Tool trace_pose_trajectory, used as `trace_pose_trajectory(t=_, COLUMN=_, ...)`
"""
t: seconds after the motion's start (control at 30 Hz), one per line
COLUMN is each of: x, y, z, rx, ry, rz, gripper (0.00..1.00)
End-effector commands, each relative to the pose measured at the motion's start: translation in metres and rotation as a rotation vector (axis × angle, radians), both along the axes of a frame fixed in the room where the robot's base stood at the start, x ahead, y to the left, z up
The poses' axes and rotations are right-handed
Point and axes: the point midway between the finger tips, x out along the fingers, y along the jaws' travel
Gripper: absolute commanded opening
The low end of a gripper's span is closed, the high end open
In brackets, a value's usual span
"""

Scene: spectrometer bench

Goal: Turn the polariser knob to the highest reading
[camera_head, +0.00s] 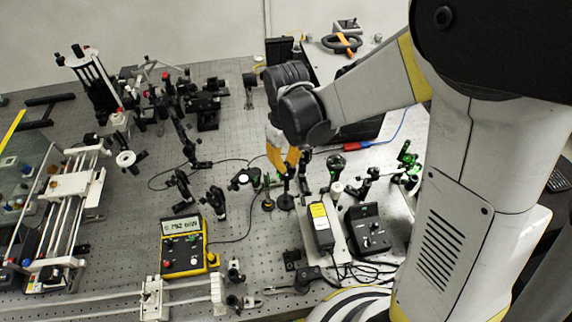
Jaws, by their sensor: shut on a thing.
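My gripper (287,172) points down over the bench, and its orange-yellow fingers are closed around the top of a small dark post-mounted optic (286,200). The polariser knob itself is hidden between the fingers, so I cannot see its angle. A yellow handheld power meter (184,258) lies on the bench to the left of the gripper. Its lit display (181,227) shows digits upside down in this view, too small to read surely.
Several post-mounted optics (243,180) stand close to the gripper. A yellow-labelled box (320,225) and a black control box (367,230) stand to the right. Cables (236,239) run over the perforated bench (130,222). A rail assembly (72,190) fills the left.

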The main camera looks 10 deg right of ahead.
Motion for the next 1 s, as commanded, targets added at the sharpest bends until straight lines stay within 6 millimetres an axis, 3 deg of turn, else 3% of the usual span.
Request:
trace_pose_trajectory(t=0.3, x=0.0002, y=-0.0004, z=-0.0004, rx=-0.001, ry=0.0, rz=-0.099, gripper=0.0)
trace_pose_trajectory(t=0.83, x=0.0003, y=-0.0004, z=-0.0001, rx=-0.001, ry=0.0, rz=-0.113, gripper=0.0)
trace_pose_trajectory(t=0.87, x=0.0003, y=-0.0004, z=-0.0001, rx=-0.001, ry=0.0, rz=-0.113, gripper=0.21)
trace_pose_trajectory(t=0.9, x=0.0003, y=-0.0004, z=-0.0001, rx=-0.001, ry=0.0, rz=-0.113, gripper=0.33)
trace_pose_trajectory(t=0.93, x=0.0003, y=-0.0004, z=-0.0001, rx=-0.001, ry=0.0, rz=-0.113, gripper=0.38)
trace_pose_trajectory(t=1.0, x=0.0003, y=-0.0003, z=-0.0001, rx=0.0, ry=0.0, rz=-0.113, gripper=0.38)
